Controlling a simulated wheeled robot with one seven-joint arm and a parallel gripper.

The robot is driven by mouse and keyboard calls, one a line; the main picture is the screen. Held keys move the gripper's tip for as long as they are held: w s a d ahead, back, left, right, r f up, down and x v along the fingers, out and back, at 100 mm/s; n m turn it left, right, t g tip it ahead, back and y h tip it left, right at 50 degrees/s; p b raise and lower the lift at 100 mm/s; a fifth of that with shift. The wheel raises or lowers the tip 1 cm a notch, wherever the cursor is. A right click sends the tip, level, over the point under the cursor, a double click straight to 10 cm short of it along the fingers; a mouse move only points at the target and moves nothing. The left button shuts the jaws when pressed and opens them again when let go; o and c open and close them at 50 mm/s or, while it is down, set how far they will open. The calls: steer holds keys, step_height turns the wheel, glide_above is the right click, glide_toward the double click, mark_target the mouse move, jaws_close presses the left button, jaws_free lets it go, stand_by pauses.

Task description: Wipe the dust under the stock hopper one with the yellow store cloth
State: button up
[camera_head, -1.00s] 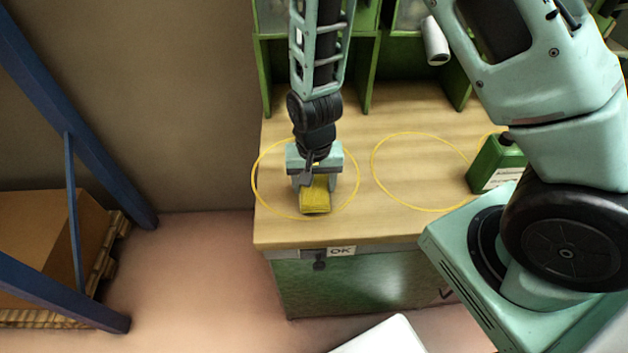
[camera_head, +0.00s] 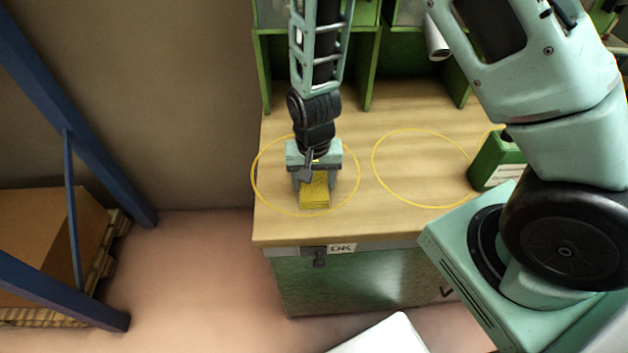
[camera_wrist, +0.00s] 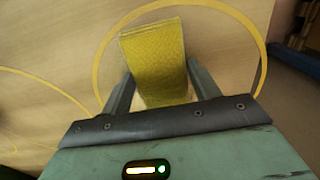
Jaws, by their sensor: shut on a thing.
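My gripper (camera_head: 314,180) is shut on the yellow cloth (camera_head: 314,196), a folded block inside the left yellow circle (camera_head: 257,198) on the wooden bench top. In the wrist view the cloth (camera_wrist: 155,58) stands out between the two fingers (camera_wrist: 157,88), within the curved yellow line. I cannot tell whether the cloth touches the wood. Stock hoppers (camera_head: 362,12) on green stands show in part at the top of the head view; which is hopper one I cannot tell. No dust can be made out on the bench around the cloth.
A second yellow circle (camera_head: 420,205) to the right is empty. Green uprights (camera_head: 368,75) stand at the bench's back. A blue rack (camera_head: 75,130) holds a carton at left.

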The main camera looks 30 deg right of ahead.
steer(key=shift+w+d, duration=0.7)
steer(key=shift+w, duration=0.9)
steer(key=shift+w+d, duration=0.65)
steer(key=shift+w, duration=0.9)
steer(key=shift+w+d, duration=0.7)
steer(key=shift+w, duration=0.9)
steer(key=shift+f, duration=0.1)
